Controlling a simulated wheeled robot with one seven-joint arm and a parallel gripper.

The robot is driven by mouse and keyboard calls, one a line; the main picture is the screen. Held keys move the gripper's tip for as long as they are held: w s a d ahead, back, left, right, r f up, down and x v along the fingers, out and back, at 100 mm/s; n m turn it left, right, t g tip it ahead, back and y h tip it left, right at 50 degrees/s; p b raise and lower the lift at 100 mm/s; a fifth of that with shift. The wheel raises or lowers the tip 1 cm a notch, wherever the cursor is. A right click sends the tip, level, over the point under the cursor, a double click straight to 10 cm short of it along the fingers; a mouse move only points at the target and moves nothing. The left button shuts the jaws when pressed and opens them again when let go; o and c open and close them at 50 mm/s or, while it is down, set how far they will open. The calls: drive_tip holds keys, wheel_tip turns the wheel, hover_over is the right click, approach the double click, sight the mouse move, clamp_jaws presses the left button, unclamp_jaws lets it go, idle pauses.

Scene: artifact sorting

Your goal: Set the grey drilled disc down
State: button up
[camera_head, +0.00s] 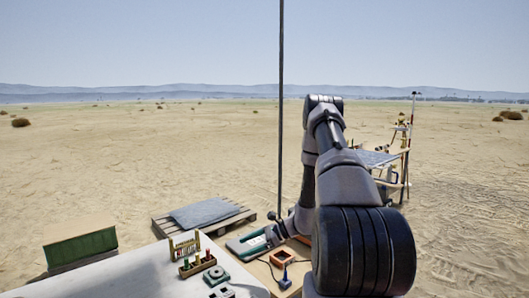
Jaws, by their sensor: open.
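A grey round piece with a dark centre (216,272) sits on a dark green square base on the white table; it looks like the grey drilled disc, but it is too small to be sure. My gripper (268,238) is small and dark at the end of my arm, low over the green-and-white tray (240,246), to the upper right of the round piece and apart from it. It is open, and I see nothing held in it. My arm hides part of the area to the right.
The white table (130,275) holds a rack of coloured pegs (197,264) and a slotted stand (185,244).

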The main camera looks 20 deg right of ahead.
drive_tip(key=s+a+r+n+g+h, duration=0.1)
drive_tip(key=s+a+r+n, duration=0.15)
drive_tip(key=r, duration=0.65)
drive_tip(key=s+a+r+n+g+h, duration=0.15)
drive_tip(key=r+n, duration=0.25)
drive_tip(key=r, duration=0.5)
drive_tip(key=s+a+r+n+g+h, duration=0.1)
drive_tip(key=s+r+n+h, duration=0.2)
drive_tip(key=r, duration=0.6)
drive_tip(key=s+d+r+n+t+h, duration=0.1)
drive_tip(key=s+r+n+t+h, duration=0.3)
drive_tip(key=s+r, duration=1.2)
drive_tip(key=s+n+t, duration=0.2)
drive_tip(key=n, duration=0.1)
drive_tip(key=shift+s+d+r+h, duration=0.25)
drive_tip(key=shift+d+r+h, duration=0.05)
drive_tip(key=shift+d+h, duration=0.05)
